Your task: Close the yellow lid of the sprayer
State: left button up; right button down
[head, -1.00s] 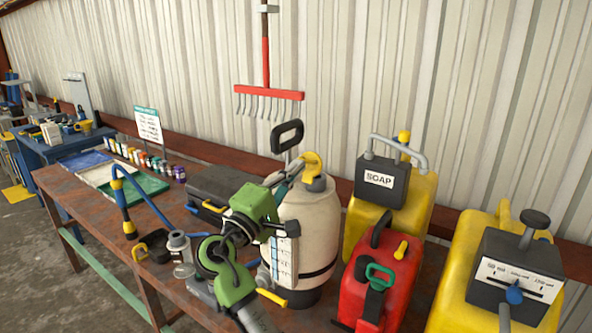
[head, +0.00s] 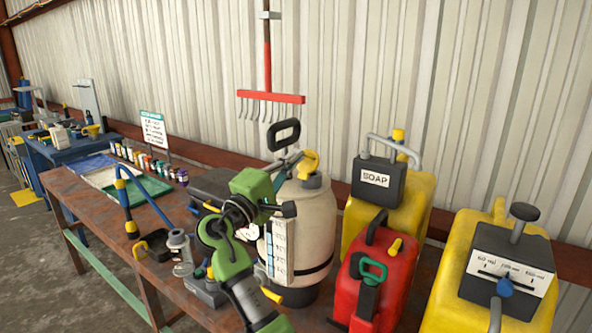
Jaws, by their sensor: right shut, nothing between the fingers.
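The sprayer (head: 307,228) is a cream tank with a black loop handle (head: 284,136). It stands upright on the workbench, left of the red can. Its yellow lid (head: 309,163) is at the top of the tank and looks tilted up, but how far it is open is hard to tell. My right arm comes up from the bottom and crosses the left side of the tank. My right gripper (head: 290,162) is shut and empty, at the left side of the lid. Whether it touches the lid cannot be told. My left gripper is out of view.
A red can (head: 373,283) and a yellow soap container (head: 403,213) stand close on the right, with another yellow container (head: 463,238) beyond. A black case (head: 212,186) lies behind my arm. A red rake (head: 270,97) hangs above on the wall.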

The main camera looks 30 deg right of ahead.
aim_at(307, 161)
jog(key=d, duration=0.1)
jog(key=w+d, duration=0.1)
jog(key=d+r+y, duration=0.1)
jog(key=shift+w+d+g+b, duration=0.1)
jog(key=shift+w+g+b, duration=0.2)
jog(key=shift+b, duration=0.1)
jog(key=shift+d, duration=0.25)
jog(key=shift+d+r, duration=0.1)
jog(key=shift+d, duration=0.15)
jog(key=shift+d+r+y, duration=0.15)
jog(key=shift+d+y, duration=0.05)
jog(key=shift+y, duration=0.4)
jog(key=shift+w+d, duration=0.15)
jog(key=shift+d, duration=0.05)
jog(key=shift+w+d+f+g+y+p, duration=0.25)
jog(key=shift+d+f+g+y+p, duration=0.1)
jog(key=shift+d+f, duration=0.1)
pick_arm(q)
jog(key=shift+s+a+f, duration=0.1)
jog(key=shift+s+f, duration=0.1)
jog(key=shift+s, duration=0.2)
pick_arm(e)
jog(key=shift+w+d, duration=0.1)
jog(key=shift+d, duration=0.25)
